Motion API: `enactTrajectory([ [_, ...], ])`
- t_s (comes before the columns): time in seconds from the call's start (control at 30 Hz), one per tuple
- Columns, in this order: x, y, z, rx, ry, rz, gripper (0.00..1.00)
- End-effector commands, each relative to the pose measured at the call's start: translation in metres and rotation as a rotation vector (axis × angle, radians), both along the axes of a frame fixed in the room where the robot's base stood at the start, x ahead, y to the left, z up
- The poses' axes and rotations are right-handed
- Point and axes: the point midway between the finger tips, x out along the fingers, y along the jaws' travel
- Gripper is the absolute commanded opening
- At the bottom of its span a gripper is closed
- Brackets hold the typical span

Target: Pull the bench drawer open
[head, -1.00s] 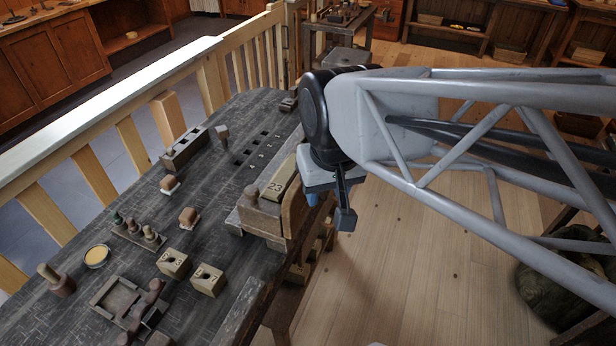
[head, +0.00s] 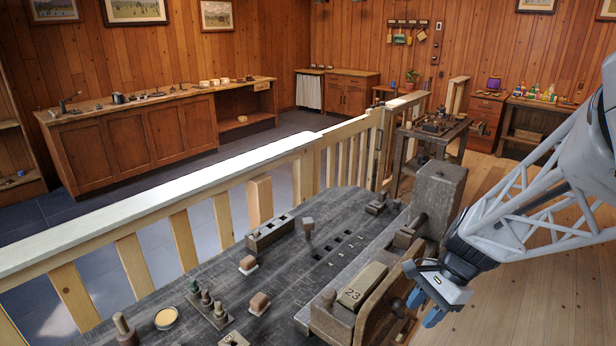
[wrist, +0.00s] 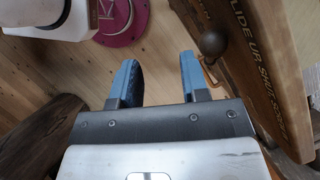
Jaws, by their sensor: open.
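The grey bench (head: 292,270) fills the lower middle of the head view. On its right side stands a brown wooden panel (head: 378,300) with a dark round knob (head: 397,307). In the wrist view a lettered board (wrist: 262,70) lies at the right, with a round dark knob (wrist: 212,43) beside it. I cannot tell which part is the drawer front. My gripper (head: 424,308) is just right of the panel, its blue fingers apart and empty. In the wrist view my gripper (wrist: 157,70) has the knob just right of its right finger, outside the jaws.
A block marked 23 (head: 362,287) sits on the bench behind the panel, and a large grey-brown block (head: 438,195) stands farther back. A pale railing (head: 190,215) runs along the bench's far side. Wooden floor (head: 510,300) is open at the right. A magenta disc (wrist: 122,20) shows in the wrist view.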

Motion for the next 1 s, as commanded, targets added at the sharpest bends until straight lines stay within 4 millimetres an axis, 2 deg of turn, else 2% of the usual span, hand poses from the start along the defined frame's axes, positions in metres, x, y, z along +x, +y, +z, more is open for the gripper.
enactTrajectory([
  [0.5, 0.031, -0.053, -0.073, 0.243, 0.299, -0.534, 0.41],
  [1.0, 0.063, -0.076, -0.147, 0.549, 0.623, -1.023, 0.41],
])
